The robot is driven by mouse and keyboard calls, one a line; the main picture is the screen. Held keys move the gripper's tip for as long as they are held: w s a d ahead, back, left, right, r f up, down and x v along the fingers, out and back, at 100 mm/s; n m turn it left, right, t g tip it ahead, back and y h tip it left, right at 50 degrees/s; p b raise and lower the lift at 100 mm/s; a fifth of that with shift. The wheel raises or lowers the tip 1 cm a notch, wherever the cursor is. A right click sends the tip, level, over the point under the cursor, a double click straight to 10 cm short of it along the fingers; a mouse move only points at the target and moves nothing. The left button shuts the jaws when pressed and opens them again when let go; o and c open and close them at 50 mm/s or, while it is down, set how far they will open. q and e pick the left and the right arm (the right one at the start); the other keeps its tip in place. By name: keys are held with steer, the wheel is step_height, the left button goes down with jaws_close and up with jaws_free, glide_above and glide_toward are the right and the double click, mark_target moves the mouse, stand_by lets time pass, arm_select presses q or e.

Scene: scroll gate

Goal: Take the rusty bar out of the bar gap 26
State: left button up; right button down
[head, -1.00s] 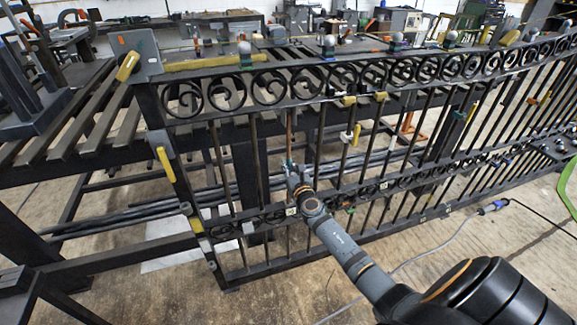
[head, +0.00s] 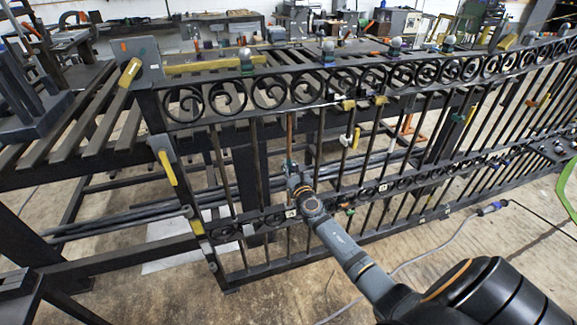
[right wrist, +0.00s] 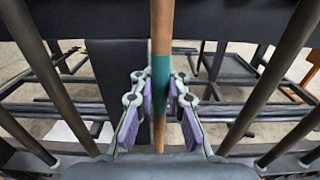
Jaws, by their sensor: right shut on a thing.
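The rusty bar (head: 290,130) is a thin reddish-brown upright in the left part of the black scroll gate (head: 253,280). In the right wrist view the bar (right wrist: 161,30) runs upright through the middle and carries a teal band. My right gripper (head: 291,167) is shut on the bar, just above the lower scroll band. In the right wrist view its purple-padded fingers (right wrist: 160,105) close on the bar from both sides at and below the teal band. A small white plate (head: 291,213) sits below; its number is too small to read. My left gripper is not in view.
Dark bars (right wrist: 285,75) stand close on both sides of the rusty one. A slatted steel table (head: 75,130) stands behind the gate. Yellow-handled clamps (head: 168,167) sit on the gate's frame. A grey cable (head: 440,240) lies on the open concrete floor in front.

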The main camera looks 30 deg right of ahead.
steer(key=shift+r+p+v, duration=0.1)
steer(key=shift+p+v, duration=0.1)
steer(key=shift+v, duration=0.65)
steer(key=shift+r+p+v, duration=0.15)
steer(key=shift+p+v, duration=0.05)
steer(key=shift+v, duration=0.65)
stand_by(0.7)
